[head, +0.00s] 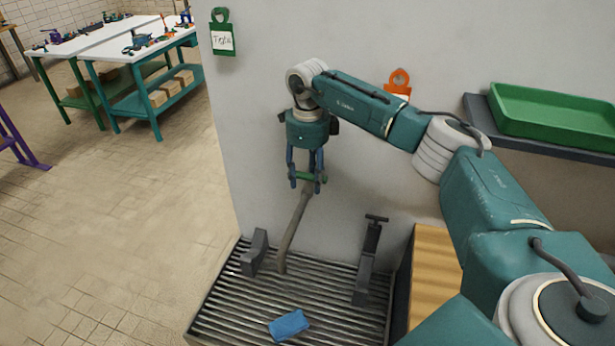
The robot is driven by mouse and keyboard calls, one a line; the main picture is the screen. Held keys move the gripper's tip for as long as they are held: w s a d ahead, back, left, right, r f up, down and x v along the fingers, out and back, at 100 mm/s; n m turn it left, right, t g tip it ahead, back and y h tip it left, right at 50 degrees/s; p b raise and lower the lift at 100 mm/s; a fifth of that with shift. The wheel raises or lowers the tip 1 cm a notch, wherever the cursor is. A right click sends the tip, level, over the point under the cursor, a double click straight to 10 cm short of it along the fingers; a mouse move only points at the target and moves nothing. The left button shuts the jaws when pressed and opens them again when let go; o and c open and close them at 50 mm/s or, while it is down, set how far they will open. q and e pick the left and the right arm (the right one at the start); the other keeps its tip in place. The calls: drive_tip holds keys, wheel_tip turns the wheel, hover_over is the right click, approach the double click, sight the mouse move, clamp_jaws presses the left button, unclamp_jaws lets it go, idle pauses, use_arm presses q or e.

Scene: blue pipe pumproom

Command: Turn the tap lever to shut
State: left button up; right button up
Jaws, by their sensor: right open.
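My right gripper (306,182) points down in front of the pale wall, its two blue fingers apart. A short green bar, which looks like the tap lever (304,176), lies crosswise between the fingers. I cannot tell whether the fingers touch it. A grey-brown pipe or hose (293,232) runs from just below the bar down to the slatted grate. The tap's body is mostly hidden behind the gripper. My left gripper is not in view.
The dark slatted grate (225,318) holds a blue block (288,325) and two dark uprights (255,252) (368,262). A green tray (555,115) sits on a shelf at right. A green tag (223,40) hangs on the wall. Open floor lies left.

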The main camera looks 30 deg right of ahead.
sight(308, 176)
wheel_tip(308, 176, up, 12)
idle(0.5)
